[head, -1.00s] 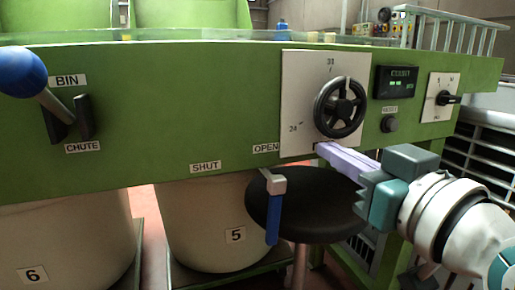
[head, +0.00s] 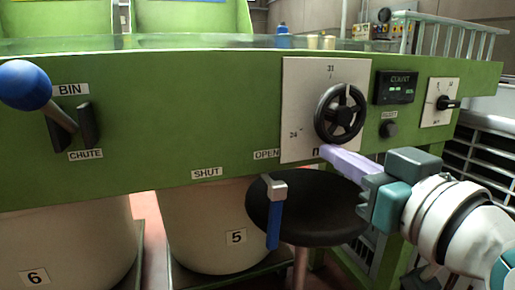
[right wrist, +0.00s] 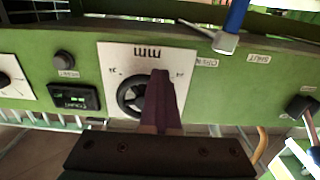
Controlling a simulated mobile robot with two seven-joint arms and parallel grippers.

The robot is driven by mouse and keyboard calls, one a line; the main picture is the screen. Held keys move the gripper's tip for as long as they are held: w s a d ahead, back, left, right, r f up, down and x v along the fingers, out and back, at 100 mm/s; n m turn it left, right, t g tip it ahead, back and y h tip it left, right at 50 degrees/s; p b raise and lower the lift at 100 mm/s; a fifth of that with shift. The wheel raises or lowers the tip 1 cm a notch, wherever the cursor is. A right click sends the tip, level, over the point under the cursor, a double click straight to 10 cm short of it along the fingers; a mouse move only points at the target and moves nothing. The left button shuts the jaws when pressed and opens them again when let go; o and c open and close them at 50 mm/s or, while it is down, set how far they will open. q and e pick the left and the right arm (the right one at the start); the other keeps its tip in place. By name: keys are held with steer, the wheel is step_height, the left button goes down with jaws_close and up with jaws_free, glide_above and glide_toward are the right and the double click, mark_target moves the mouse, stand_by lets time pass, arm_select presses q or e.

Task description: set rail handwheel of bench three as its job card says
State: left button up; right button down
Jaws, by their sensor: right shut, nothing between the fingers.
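The black rail handwheel (head: 340,113) sits on a white dial plate (head: 300,82) on the green bench front. The plate reads 31 at the top and 24 at the lower left. A pale mark shows near the top of the wheel's rim. My right gripper (head: 326,152) is shut and empty, its lavender fingers just below the wheel in the head view. In the right wrist view the fingers (right wrist: 163,95) overlap part of the handwheel (right wrist: 129,98); I cannot tell whether they touch it. No job card is readable. My left gripper is not in view.
Right of the plate are a counter display (head: 396,87), a black button (head: 388,129) and a selector knob (head: 447,103). A blue-handled lever (head: 274,220) hangs by the OPEN label. A blue-knobbed lever (head: 25,85) stands at left. A black stool (head: 310,215) is below.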

steer(key=shift+d+r, duration=0.15)
steer(key=shift+d, duration=0.05)
steer(key=shift+w+d+p, duration=0.3)
steer(key=shift+d+p, duration=0.05)
steer(key=shift+d, duration=0.4)
steer(key=shift+w+d+p, duration=0.3)
steer(key=shift+d, duration=0.4)
steer(key=shift+w+d, duration=0.1)
steer(key=shift+d, duration=0.15)
steer(key=p+v, duration=0.3)
steer(key=v, duration=0.3)
steer(key=shift+d+f+p, duration=0.2)
steer(key=shift+f+p, duration=0.1)
steer(key=shift+f, duration=0.1)
